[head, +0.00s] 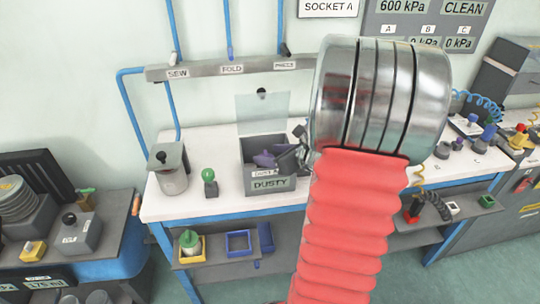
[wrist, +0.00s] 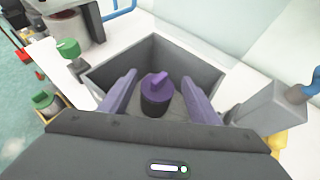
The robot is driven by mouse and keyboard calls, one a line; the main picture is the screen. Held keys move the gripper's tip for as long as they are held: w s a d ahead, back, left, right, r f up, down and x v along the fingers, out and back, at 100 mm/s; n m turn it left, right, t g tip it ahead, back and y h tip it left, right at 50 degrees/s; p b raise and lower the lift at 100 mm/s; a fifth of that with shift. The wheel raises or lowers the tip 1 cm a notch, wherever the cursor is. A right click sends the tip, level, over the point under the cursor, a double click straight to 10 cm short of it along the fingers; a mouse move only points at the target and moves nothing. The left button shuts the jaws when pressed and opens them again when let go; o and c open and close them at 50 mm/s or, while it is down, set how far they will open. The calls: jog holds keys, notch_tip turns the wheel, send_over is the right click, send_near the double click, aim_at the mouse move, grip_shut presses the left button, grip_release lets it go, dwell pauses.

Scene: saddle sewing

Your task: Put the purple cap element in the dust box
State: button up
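The dust box is a grey open-topped box (head: 270,184) labelled "DUSTY" on the white bench, with its clear lid (head: 262,112) raised behind it. In the wrist view its grey walls (wrist: 203,62) surround the purple cap element (wrist: 157,95), a short dark purple cylinder with a ridge on top, upright inside the box. My gripper (wrist: 158,92) is open, with its two purple fingers on either side of the cap element and visible gaps to it. In the head view purple shapes (head: 265,159) show in the box; I cannot separate fingers from cap there.
A grey lidded canister (head: 172,178) and a green-knobbed piece (head: 210,184) stand left of the box. My red arm hides the bench right of the box.

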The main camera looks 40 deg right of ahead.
jog(key=shift+o, duration=0.3)
jog(key=shift+a+f, duration=0.1)
jog(key=shift+r, duration=0.5)
jog(key=v, duration=1.2)
jog(key=shift+r, duration=0.1)
